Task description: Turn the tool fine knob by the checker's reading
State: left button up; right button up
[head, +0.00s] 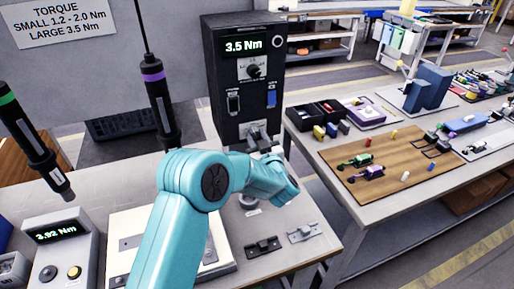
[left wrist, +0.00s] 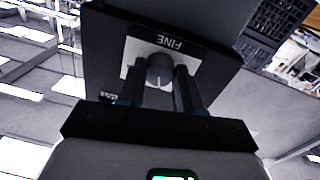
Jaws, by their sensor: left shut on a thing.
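The black tool controller (head: 245,92) stands upright on the bench and its display reads 3.5 Nm. The fine knob (left wrist: 160,72) is a grey round knob with a pale mark, on a plate marked FINE that looks upside down in the left wrist view. My left gripper (head: 257,133) is at the lower front of the controller; in the left wrist view (left wrist: 160,84) its two dark fingers are shut on the knob, one at each side. In the head view my arm and gripper hide the knob. The checker (head: 60,246) at lower left reads 3.92 Nm. My right gripper is not in view.
Two hanging screwdrivers, one green-banded (head: 34,145) and one purple-banded (head: 160,100), are left of the controller. A sign (head: 66,22) gives small 1.2 - 2.0 Nm and large 3.5 Nm. Small fixtures (head: 263,247) lie on the bench. A side table with a wooden board (head: 390,165) stands right.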

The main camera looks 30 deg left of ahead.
pick_arm(q)
jog(key=shift+n+b, duration=1.1)
jog(key=shift+b, duration=0.4)
jog(key=o, duration=1)
jog(key=shift+o, duration=0.2)
jog(key=shift+s+d, duration=0.1)
jog(key=b+v, duration=0.2)
jog(key=v, duration=1.4)
jog(key=shift+s+f, duration=0.15)
